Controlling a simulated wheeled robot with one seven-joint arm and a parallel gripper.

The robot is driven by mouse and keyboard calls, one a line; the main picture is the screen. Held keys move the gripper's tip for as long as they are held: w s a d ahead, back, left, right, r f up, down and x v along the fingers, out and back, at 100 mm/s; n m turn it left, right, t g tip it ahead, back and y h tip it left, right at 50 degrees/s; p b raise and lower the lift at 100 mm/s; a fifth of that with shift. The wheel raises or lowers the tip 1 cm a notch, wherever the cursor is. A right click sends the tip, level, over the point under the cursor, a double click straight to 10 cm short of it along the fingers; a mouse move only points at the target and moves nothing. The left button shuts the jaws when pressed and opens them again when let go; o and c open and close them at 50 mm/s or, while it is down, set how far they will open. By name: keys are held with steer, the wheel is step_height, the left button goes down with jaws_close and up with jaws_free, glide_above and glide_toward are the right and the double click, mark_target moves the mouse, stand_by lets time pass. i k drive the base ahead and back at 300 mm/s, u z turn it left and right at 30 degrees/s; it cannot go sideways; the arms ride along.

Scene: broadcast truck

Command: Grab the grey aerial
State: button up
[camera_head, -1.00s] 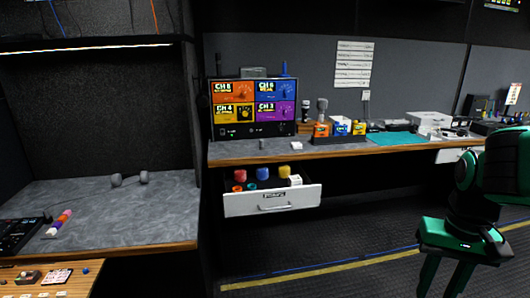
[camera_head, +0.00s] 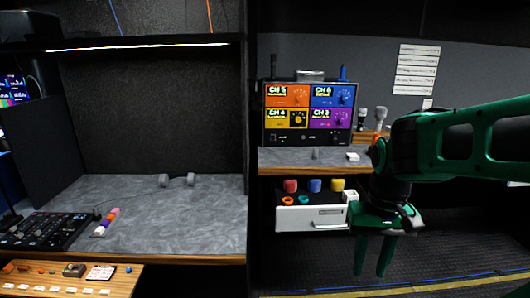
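A four-panel channel unit (camera_head: 308,112) stands on the wooden-edged counter. A thin dark grey aerial (camera_head: 273,66) stands upright at its top left corner. A blue aerial (camera_head: 342,72) stands at its top right. A small grey upright piece (camera_head: 316,153) is on the counter in front of the unit; I cannot tell what it is.
The open white drawer (camera_head: 312,217) with coloured rolls juts out below the counter (camera_head: 285,160). A grey-topped desk (camera_head: 170,215) on the left holds a dumbbell-like item (camera_head: 177,181) and a mixer (camera_head: 40,231). A dark partition stands between. My arm hides the counter's right part.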

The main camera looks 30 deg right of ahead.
mark_target(316, 151)
steer(key=z, duration=0.15)
steer(key=i, duration=1.35)
steer(key=z, duration=0.6)
